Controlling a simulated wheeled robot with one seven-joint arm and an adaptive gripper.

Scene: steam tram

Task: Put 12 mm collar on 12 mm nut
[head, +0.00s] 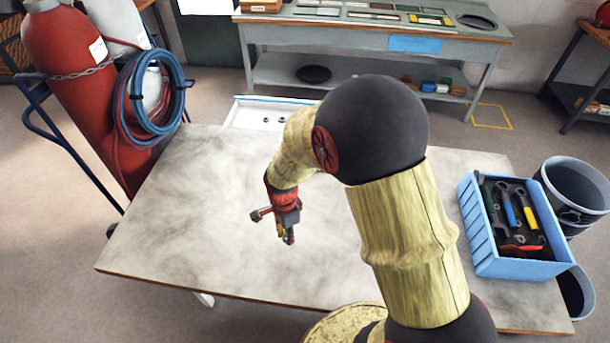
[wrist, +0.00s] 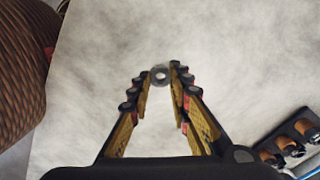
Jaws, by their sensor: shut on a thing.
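My gripper (head: 287,238) hangs above the middle of the worktable, pointing down. In the wrist view its two fingertips (wrist: 160,76) are closed on a small grey ring with a central hole, which looks like the 12 mm collar (wrist: 160,75). The collar cannot be made out in the head view.
The worktable top (head: 180,200) is bare around my gripper. A blue crate of tools (head: 492,262) stands at its right end. A red gas cylinder (head: 75,90) with coiled hoses (head: 150,95) stands at the left. A grey bench (head: 340,38) is behind.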

